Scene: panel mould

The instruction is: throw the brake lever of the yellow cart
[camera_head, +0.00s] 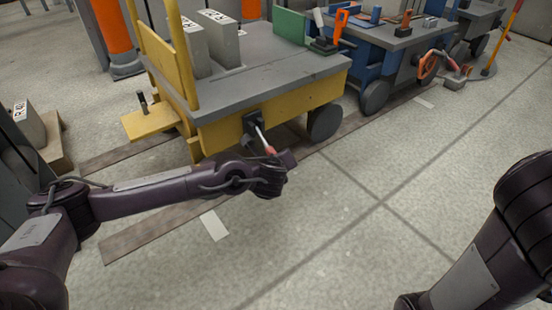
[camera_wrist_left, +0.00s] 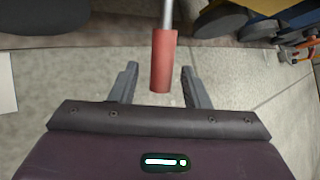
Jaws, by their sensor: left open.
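The yellow cart (camera_head: 225,136) stands left of centre in the head view, with a grey deck. Its brake lever (camera_head: 267,144) is a metal rod with a red grip, coming out of a dark bracket (camera_head: 254,123) on the cart's side and slanting down. My left gripper (camera_head: 286,160) is at the red grip. In the left wrist view the red grip (camera_wrist_left: 164,62) hangs between the two spread fingers of my open left gripper (camera_wrist_left: 160,80), with a gap on each side. My right arm shows at the lower right, but its gripper is out of view.
Orange posts (camera_head: 115,25) stand at the back left. The floor in front is clear.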

